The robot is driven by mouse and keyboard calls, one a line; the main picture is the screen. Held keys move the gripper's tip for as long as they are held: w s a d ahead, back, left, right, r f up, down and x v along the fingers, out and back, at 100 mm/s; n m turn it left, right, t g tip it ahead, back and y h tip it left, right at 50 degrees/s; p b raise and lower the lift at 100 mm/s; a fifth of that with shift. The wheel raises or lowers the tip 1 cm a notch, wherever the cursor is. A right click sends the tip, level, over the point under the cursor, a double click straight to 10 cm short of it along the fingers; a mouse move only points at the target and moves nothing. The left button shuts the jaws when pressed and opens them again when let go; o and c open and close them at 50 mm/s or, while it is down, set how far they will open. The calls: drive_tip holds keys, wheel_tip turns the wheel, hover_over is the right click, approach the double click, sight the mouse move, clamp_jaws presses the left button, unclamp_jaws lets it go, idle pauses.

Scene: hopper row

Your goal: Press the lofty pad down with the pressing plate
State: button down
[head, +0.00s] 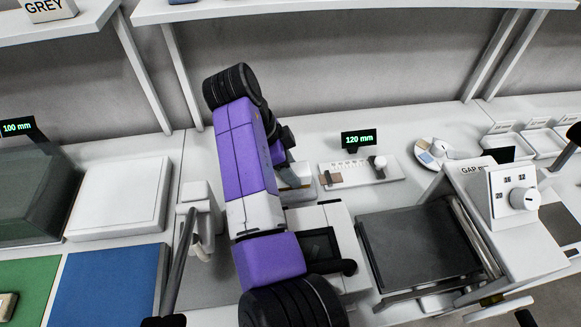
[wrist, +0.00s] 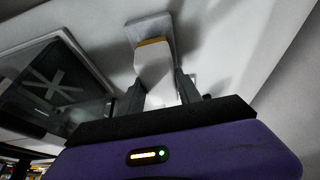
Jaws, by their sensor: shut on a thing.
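My gripper (wrist: 160,88) is shut on a white handle with an orange band in the wrist view. The handle belongs to the pressing plate (wrist: 151,27), whose grey flat plate shows beyond the fingertips. In the head view my purple arm reaches over the bench, and my gripper is mostly hidden behind it. A pale block with an orange-brown strip (head: 295,184) shows beside the arm there; I cannot tell whether it is part of the plate. I cannot tell for certain which thing is the lofty pad. A thick white slab (head: 118,197) lies on the bench at left.
A dark clear-walled box (head: 30,195) stands far left, near a 100 mm display (head: 18,128). Blue (head: 108,285) and green mats lie in front. A 120 mm display (head: 359,139) stands behind a sample strip. A dark-topped machine with a dial (head: 524,199) is at right.

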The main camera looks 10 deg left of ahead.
drive_tip(key=shift+f+b, duration=0.3)
drive_tip(key=shift+f, duration=0.15)
drive_tip(key=shift+s+d+f+b, duration=0.15)
drive_tip(key=shift+f+b, duration=0.4)
drive_tip(key=shift+f, duration=0.35)
drive_tip(key=shift+s+d+f+b, duration=0.15)
drive_tip(key=shift+f+b, duration=0.4)
drive_tip(key=shift+f, duration=0.35)
drive_tip(key=shift+a+f, duration=0.35)
idle(2.6)
wheel_tip(320, 180, up, 2)
drive_tip(key=shift+w+r+p, duration=0.15)
drive_tip(key=shift+r+p, duration=0.05)
drive_tip(key=shift+p, duration=1.05)
drive_tip(key=r+p, duration=0.1)
drive_tip(key=r, duration=0.1)
drive_tip(key=d+r+p, duration=0.1)
drive_tip(key=r+p, duration=0.1)
drive_tip(key=shift+w+d+r, duration=0.1)
drive_tip(key=shift+w+r, duration=0.05)
drive_tip(key=shift+r, duration=0.05)
drive_tip(key=shift+r+p, duration=0.3)
drive_tip(key=shift+r, duration=0.05)
drive_tip(key=shift+a, duration=0.35)
